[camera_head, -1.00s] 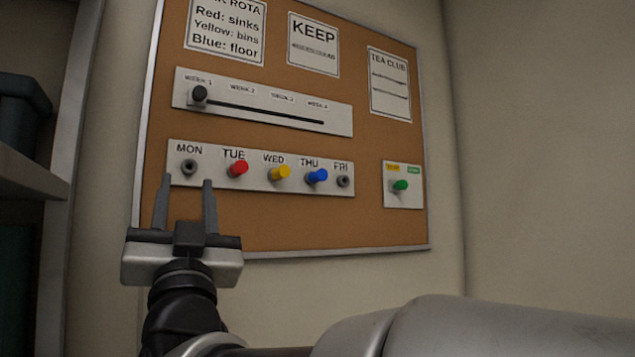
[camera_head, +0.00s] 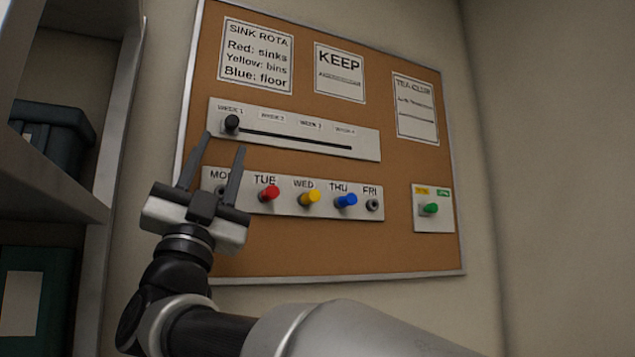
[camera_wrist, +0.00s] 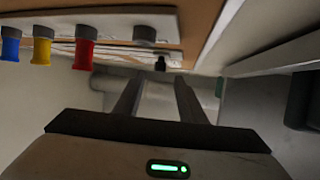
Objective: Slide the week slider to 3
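The week slider is a white strip (camera_head: 365,143) on the corkboard, with a dark slot and labels WEEK 1 to WEEK 4. Its black knob (camera_head: 232,122) stands at the left end, by WEEK 1. In the wrist view the knob (camera_wrist: 160,64) shows small and dark beyond the fingertips. My gripper (camera_head: 224,145) is open and empty, below the knob, with its fingers pointing up. The fingers look apart from the knob, though the exact depth is hard to tell. In the wrist view the two fingers (camera_wrist: 158,88) stand apart with nothing between them.
Below the slider, a day strip (camera_head: 328,211) carries red (camera_head: 269,192), yellow (camera_head: 310,197) and blue (camera_head: 346,200) pegs; my gripper partly covers its MON end. A small panel with a green knob (camera_head: 430,208) is at right. Shelves (camera_head: 60,180) with dark bins stand at left.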

